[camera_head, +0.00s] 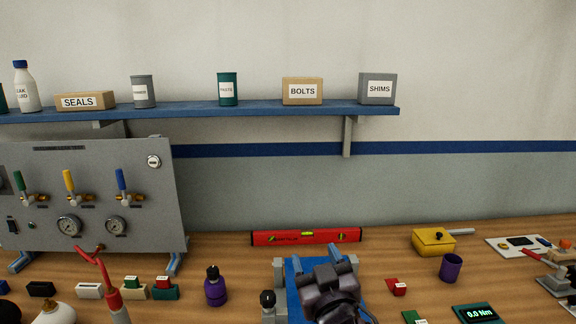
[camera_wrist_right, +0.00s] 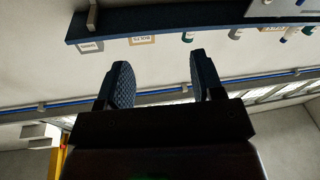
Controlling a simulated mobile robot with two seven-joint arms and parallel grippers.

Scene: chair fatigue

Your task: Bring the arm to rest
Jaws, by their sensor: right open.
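My right arm (camera_head: 332,293) shows as a dark, bulky shape at the bottom middle of the head view, in front of a blue-and-grey fixture (camera_head: 296,272). Its fingertips cannot be made out there. In the right wrist view my right gripper (camera_wrist_right: 160,82) has its two dark, textured fingers well apart, with nothing between them. Beyond them are the wall and the underside of the blue shelf, seen upside down. My left gripper is not in view.
A grey valve panel (camera_head: 140,215) stands at left. A red level (camera_head: 306,237) lies behind the fixture. A purple bottle (camera_head: 215,288), yellow box (camera_head: 433,242), purple cup (camera_head: 451,268) and torque display (camera_head: 478,313) stand around. The wall shelf (camera_head: 290,109) holds boxes and cans.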

